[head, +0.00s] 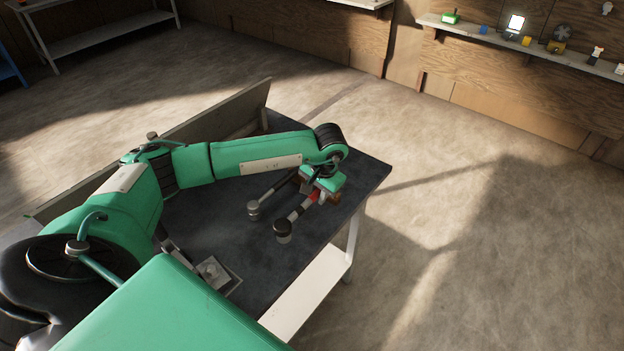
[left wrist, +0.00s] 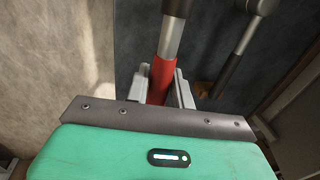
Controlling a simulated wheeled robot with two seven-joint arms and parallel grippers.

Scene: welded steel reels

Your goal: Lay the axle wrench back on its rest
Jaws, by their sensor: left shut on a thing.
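My left gripper (head: 317,192) is shut on the red grip of the axle wrench (head: 293,217), near the far right end of the dark bench top. In the left wrist view the gripper (left wrist: 161,84) has its grey fingers on either side of the red grip (left wrist: 160,88), with the steel shaft (left wrist: 171,40) beyond. The wrench's dark, steel-rimmed head (head: 282,230) points toward the near side. A brown wooden block, seemingly the rest (head: 333,198), shows partly behind the gripper; a bit shows in the wrist view (left wrist: 204,89). I cannot tell whether the wrench touches it.
A second, dark-handled wrench (head: 272,193) lies to the left of the held one; it also shows in the left wrist view (left wrist: 240,50). A raised board (head: 215,120) lines the back edge.

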